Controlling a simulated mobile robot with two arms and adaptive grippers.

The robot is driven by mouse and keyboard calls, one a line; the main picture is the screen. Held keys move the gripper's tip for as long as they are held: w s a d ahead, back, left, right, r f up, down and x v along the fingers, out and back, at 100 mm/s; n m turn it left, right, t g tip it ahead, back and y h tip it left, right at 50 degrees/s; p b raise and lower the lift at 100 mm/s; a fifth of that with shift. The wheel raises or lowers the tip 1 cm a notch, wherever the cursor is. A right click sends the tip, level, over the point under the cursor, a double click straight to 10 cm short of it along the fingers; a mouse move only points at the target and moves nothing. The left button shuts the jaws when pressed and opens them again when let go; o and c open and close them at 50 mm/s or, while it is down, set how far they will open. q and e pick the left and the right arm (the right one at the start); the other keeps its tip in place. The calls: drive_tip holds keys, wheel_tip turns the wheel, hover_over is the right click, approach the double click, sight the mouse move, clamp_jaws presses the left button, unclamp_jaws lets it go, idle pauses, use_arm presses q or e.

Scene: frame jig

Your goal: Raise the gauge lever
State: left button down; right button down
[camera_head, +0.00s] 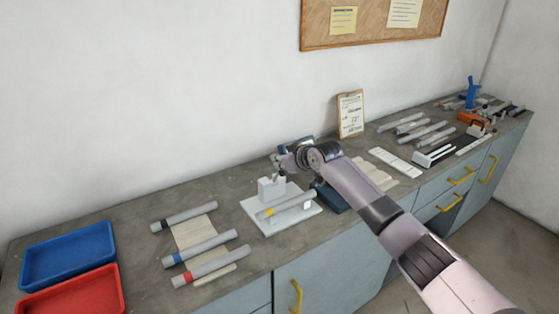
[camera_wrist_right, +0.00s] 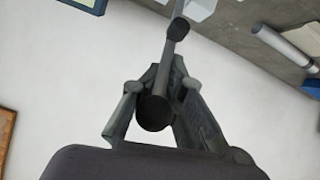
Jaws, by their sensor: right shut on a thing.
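The gauge stands on a white base plate (camera_head: 312,218) with a white block (camera_head: 270,189) on the counter. A grey tube with a yellow band (camera_head: 286,206) lies across the gauge's front. My right gripper (camera_head: 278,167) is just above the block, small and partly hidden by its own wrist in the head view. In the right wrist view my right gripper (camera_wrist_right: 153,100) is shut on the gauge lever (camera_wrist_right: 168,60), a thin grey bar with dark round ends. One dark end sits between the fingers. My left gripper is in neither view.
Three banded tubes (camera_head: 200,244) lie on a pale mat at left, near a blue tray (camera_head: 68,255) and a red tray (camera_head: 75,292). A clipboard (camera_head: 351,114) leans on the wall. More tubes (camera_head: 402,123) and tools lie at right.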

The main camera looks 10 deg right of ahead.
drive_tip(key=shift+w+d+r, duration=0.25)
drive_tip(key=shift+d+r, duration=0.1)
drive_tip(key=shift+r, duration=0.3)
drive_tip(key=c, duration=2.1)
unclamp_jaws()
drive_tip(key=o, duration=0.4)
drive_tip(key=shift+s+d+f, duration=0.1)
drive_tip(key=shift+s, duration=0.15)
drive_tip(key=shift+f, duration=0.1)
drive_tip(key=v, duration=1.2)
drive_tip(key=shift+s+f, duration=0.1)
drive_tip(key=shift+f, duration=0.05)
drive_tip(key=shift+c, duration=0.3)
